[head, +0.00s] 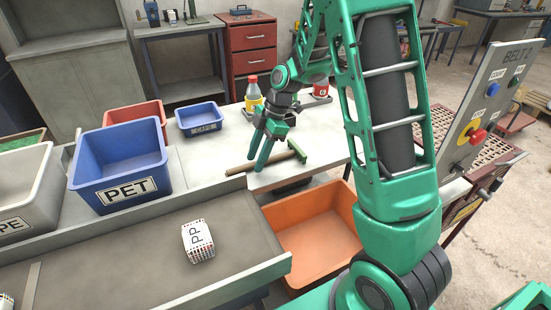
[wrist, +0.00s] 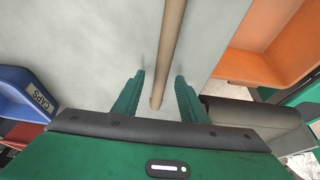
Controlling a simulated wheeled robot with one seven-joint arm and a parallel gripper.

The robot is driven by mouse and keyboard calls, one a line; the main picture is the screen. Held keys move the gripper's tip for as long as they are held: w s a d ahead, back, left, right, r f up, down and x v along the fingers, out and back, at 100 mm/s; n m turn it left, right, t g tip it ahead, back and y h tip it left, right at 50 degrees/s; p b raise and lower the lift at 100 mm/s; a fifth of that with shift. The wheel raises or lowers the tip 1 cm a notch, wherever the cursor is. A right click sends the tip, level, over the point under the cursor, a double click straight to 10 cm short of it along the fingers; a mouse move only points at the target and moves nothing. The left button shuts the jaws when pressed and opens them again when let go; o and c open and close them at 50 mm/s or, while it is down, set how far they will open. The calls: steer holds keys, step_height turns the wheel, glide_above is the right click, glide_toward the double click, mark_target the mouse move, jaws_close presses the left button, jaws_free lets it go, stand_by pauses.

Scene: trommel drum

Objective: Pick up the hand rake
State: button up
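The hand rake (head: 238,169) lies on the grey table, with a wooden handle pointing left and a green head (head: 298,151) at its right end. In the wrist view its handle (wrist: 170,40) runs up from between my fingers; the head is out of that view. My gripper (head: 260,160) points down over the handle. In the wrist view my gripper (wrist: 160,75) is open, with a finger on each side of the handle and a visible gap to both. I cannot tell how far the fingertips are above the table.
A blue CAPS bin (head: 201,119) and a larger blue PET bin (head: 121,168) stand left. An orange bin (head: 312,240) sits lower, in front of the table. Bottles (head: 253,96) stand behind my gripper. A white PP block (head: 198,241) lies on the belt. A control panel (head: 487,105) stands right.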

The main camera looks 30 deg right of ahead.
steer(key=shift+a+f, duration=0.1)
steer(key=shift+f, duration=0.15)
jaws_close()
steer(key=shift+r, duration=0.15)
step_height(320, 180, up, 4)
steer(key=s+a+r, duration=0.5)
steer(key=a+r, duration=0.1)
steer(key=a, duration=0.4)
steer(key=shift+a+r, duration=0.2)
steer(key=shift+r, duration=0.2)
steer(key=shift+s+r, duration=0.1)
step_height(320, 180, up, 10)
stand_by(0.7)
